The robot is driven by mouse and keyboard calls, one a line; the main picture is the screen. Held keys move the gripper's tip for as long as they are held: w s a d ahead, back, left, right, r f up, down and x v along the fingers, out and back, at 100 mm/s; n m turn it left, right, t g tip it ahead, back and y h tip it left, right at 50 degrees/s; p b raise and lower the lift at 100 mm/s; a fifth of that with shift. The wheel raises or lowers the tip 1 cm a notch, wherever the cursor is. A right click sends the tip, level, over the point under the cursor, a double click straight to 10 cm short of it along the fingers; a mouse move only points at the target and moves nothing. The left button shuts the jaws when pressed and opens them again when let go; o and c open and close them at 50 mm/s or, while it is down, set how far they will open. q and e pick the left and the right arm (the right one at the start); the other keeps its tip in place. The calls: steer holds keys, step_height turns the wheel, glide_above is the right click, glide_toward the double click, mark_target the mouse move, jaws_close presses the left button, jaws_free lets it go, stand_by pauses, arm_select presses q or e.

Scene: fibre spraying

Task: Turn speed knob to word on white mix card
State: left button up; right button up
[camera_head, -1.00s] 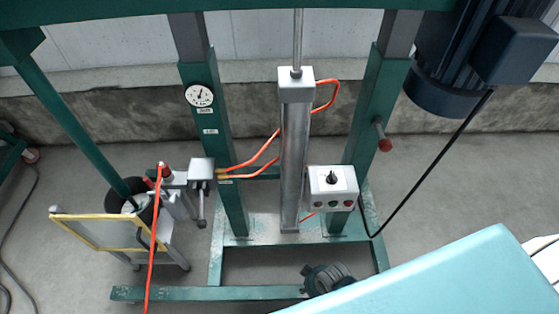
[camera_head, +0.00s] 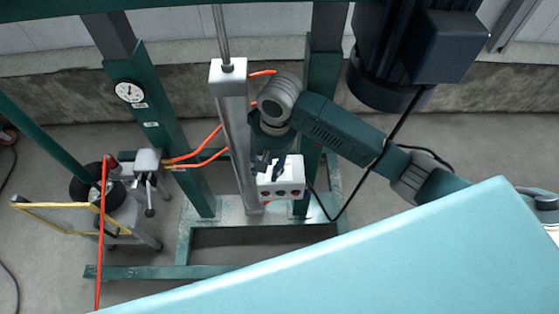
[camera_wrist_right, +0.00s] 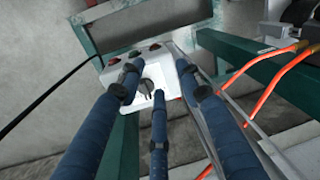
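The white control box (camera_head: 281,180) has a black speed knob and coloured buttons on its face. In the head view my right gripper (camera_head: 270,163) is over the box and hides the knob. The right wrist view shows the box (camera_wrist_right: 170,84) with the black knob (camera_wrist_right: 146,87) between my three blue fingers. The fingers of my right gripper (camera_wrist_right: 157,75) are spread around the knob; I see no clear contact. My left gripper is not in view. I see no white mix card in these views.
The box is beside a green post (camera_head: 323,55) and a steel cylinder (camera_head: 232,130). Orange hoses (camera_head: 205,147) run behind. A large dark motor (camera_head: 395,50) hangs at upper right. A round gauge (camera_head: 130,90) is on the left post. A yellow-edged stand (camera_head: 70,206) is at left.

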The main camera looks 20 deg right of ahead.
steer(key=w+d+r+m+h, duration=0.1)
steer(key=w+d+r+m, duration=0.1)
steer(key=w+d+r, duration=0.25)
steer(key=shift+g, duration=0.3)
steer(key=f, duration=1.1)
steer(key=shift+s+d+p, duration=0.25)
steer(key=shift+s+p, duration=0.05)
jaws_close()
